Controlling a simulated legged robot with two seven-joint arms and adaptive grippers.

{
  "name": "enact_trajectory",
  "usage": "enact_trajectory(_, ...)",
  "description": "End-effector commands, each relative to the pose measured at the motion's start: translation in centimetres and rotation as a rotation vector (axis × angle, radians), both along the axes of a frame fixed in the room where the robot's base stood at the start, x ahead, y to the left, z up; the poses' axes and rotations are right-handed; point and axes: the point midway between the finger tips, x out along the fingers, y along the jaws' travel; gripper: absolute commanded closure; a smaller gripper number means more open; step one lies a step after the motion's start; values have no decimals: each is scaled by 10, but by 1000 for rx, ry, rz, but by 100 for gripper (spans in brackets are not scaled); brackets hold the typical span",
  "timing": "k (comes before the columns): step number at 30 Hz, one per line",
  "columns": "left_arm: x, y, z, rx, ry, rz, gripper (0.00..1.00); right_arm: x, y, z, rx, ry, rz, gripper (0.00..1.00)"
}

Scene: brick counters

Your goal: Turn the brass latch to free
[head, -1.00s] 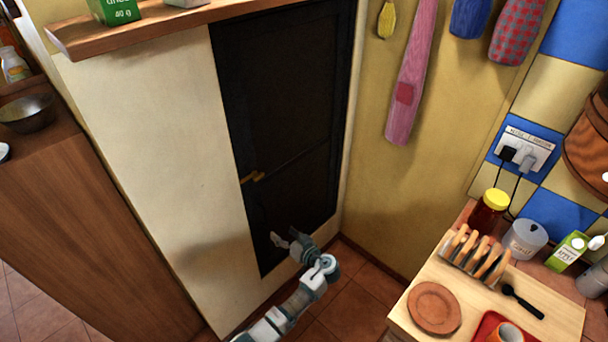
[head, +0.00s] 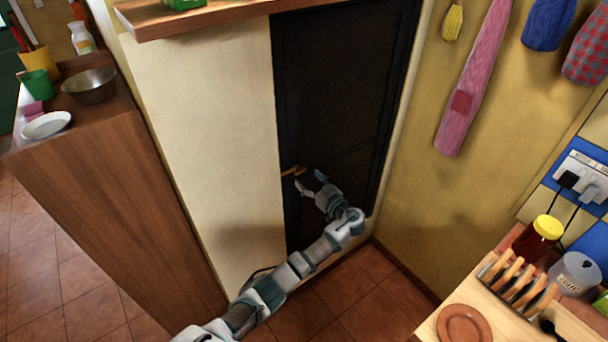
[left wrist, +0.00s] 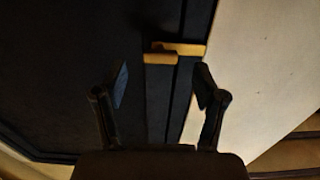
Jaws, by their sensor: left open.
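The brass latch (head: 293,171) is on the left edge of a dark door (head: 335,90), lying roughly level across the edge. In the left wrist view the brass latch (left wrist: 176,51) shows beyond the fingertips, around the middle. My left gripper (head: 310,181) is open and empty, just below and right of the latch in the head view. In the left wrist view its two fingers (left wrist: 160,88) are spread apart, with the latch ahead of the gap and apart from them. My right gripper is not in view.
A wooden shelf (head: 200,17) juts out above the door's upper left. A wooden counter (head: 110,150) stands at the left, with a bowl (head: 89,86) on it. A counter with a toast rack (head: 515,285) is at the lower right. Aprons and mitts hang on the right wall.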

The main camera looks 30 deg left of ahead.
Motion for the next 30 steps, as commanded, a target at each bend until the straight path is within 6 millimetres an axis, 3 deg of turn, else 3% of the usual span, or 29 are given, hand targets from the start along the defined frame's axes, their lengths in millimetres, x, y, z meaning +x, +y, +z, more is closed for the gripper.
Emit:
enact_trajectory(6,11,25,0,0,1,-1,29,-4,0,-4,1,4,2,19)
enact_trajectory(17,13,30,-1,-1,0,-2,29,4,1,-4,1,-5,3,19)
enact_trajectory(24,13,30,-1,-1,0,-2,87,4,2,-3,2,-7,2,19)
enact_trajectory(30,13,30,0,0,3,-2,89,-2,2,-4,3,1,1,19)
